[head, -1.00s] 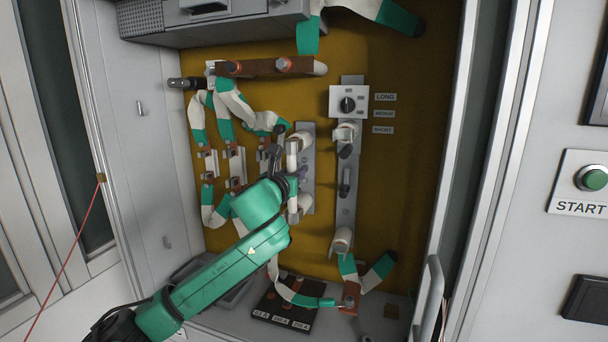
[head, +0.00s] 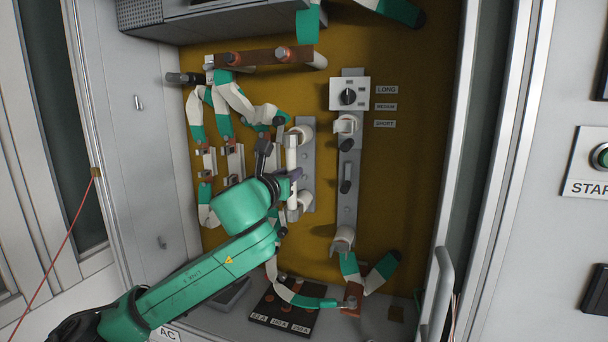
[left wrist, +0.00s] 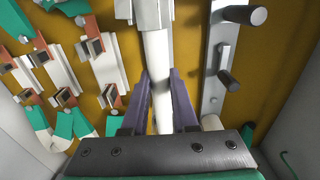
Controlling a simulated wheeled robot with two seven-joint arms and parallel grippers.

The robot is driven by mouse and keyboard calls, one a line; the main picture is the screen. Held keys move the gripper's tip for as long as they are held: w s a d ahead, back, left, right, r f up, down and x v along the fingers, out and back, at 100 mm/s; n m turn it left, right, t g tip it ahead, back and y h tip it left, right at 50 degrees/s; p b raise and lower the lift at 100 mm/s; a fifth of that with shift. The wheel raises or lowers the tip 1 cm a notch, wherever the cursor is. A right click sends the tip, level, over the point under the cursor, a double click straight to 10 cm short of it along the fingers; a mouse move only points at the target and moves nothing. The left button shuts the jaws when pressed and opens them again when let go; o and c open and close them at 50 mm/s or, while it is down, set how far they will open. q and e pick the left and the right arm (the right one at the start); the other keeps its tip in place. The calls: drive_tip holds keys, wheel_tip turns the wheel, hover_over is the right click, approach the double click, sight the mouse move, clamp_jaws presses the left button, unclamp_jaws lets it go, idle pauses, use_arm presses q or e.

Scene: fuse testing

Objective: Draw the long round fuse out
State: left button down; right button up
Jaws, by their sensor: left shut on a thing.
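The long round fuse is a white upright rod (head: 291,155) at the grey fuse holder (head: 307,166) in the middle of the cabinet. It also shows in the left wrist view as a white tube (left wrist: 157,52). My left gripper (head: 290,175) is shut on the fuse around its middle. In the left wrist view its purple fingers (left wrist: 161,95) press on both sides of the tube. The fuse ends lie in front of the upper and lower white clips; I cannot tell whether they still touch. The fuse's lower end is partly hidden. My right gripper is not in view.
A second grey rail (head: 347,195) with a selector knob box (head: 350,93) stands close on the right. Cables and small fuse blocks (head: 234,160) are close on the left. A black labelled tray (head: 285,308) lies below. The cabinet door handle (head: 437,290) is lower right.

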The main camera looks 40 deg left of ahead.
use_arm(q)
drive_tip(key=shift+s+d+r, duration=0.1)
drive_tip(key=shift+s+r, duration=0.2)
drive_tip(key=shift+r, duration=0.1)
drive_tip(key=c, duration=0.7)
unclamp_jaws()
drive_tip(key=shift+s+r, duration=0.1)
drive_tip(key=shift+s, duration=0.1)
drive_tip(key=shift+o, duration=0.5)
drive_tip(key=shift+s+d+r, duration=0.1)
drive_tip(key=shift+s+r, duration=0.05)
drive_tip(key=shift+s, duration=0.25)
drive_tip(key=shift+s+d+r, duration=0.1)
drive_tip(key=shift+s+r, duration=0.05)
drive_tip(key=shift+s, duration=0.25)
drive_tip(key=shift+w+f, duration=0.25)
drive_tip(key=shift+w, duration=0.05)
drive_tip(key=b, duration=0.9)
approach(288, 166)
drive_tip(key=v, duration=0.7)
drive_tip(key=shift+f, duration=0.2)
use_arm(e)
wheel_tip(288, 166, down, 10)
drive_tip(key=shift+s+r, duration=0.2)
